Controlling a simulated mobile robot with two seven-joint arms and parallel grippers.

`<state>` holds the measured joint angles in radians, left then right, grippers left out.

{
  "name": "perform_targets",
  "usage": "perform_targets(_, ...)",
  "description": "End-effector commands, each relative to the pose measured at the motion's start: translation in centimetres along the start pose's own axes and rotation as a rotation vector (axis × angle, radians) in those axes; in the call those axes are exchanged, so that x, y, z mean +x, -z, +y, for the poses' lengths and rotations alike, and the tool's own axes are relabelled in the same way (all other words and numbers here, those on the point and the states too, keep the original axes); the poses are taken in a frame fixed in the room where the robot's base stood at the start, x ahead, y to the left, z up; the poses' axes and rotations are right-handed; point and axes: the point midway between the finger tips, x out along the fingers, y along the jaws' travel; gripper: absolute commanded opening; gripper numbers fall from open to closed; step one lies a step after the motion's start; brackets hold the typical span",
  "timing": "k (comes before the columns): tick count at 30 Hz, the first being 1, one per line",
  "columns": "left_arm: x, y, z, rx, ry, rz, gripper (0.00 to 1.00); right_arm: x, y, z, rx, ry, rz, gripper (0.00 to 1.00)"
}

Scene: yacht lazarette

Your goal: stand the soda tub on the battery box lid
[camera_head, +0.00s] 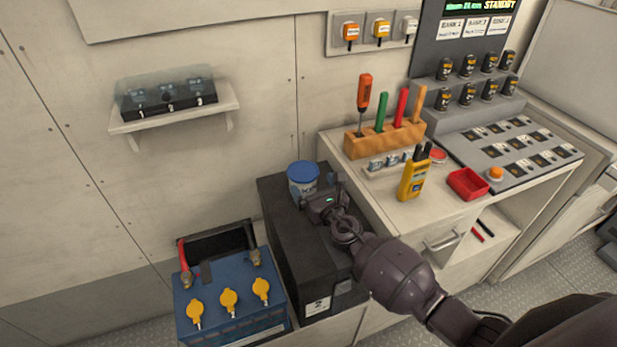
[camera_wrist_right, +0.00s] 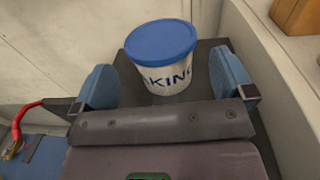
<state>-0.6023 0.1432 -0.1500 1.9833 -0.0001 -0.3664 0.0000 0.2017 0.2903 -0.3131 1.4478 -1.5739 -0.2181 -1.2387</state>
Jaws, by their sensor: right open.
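The soda tub (camera_head: 303,179) is white with a blue lid and dark lettering. It stands upright on the black battery box lid (camera_head: 296,231), towards its far end by the wall. In the right wrist view the tub (camera_wrist_right: 163,62) is just ahead of my right gripper, between its two blue fingertips, with a gap on each side. My right gripper (camera_head: 325,190) is open and low over the lid (camera_wrist_right: 215,112), close to the tub's near right side. My left gripper is not in view.
A blue battery (camera_head: 230,300) with yellow caps sits left of the box. A workbench (camera_head: 370,190) on the right holds a wooden tool rack (camera_head: 385,139), a yellow meter (camera_head: 412,178) and a red tray (camera_head: 468,184). A wall shelf (camera_head: 175,118) is at upper left.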

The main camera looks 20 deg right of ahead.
Motion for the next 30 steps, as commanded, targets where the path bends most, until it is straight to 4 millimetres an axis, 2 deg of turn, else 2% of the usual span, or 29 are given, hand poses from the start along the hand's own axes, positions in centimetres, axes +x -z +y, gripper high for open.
perform_targets(6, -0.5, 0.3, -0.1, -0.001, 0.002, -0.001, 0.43, -4.1, 0.0, 0.0, 0.001, 0.000, 0.001, 1.00)
perform_targets(12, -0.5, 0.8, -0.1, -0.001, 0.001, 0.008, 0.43, -6.5, 0.1, 0.0, 0.001, -0.001, 0.002, 1.00)
perform_targets(18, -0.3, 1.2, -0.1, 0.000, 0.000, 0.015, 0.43, -7.4, 0.0, 0.1, 0.001, -0.001, 0.001, 1.00)
perform_targets(30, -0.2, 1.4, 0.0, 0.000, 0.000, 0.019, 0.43, -7.4, 0.0, 0.0, 0.001, 0.000, 0.001, 1.00)
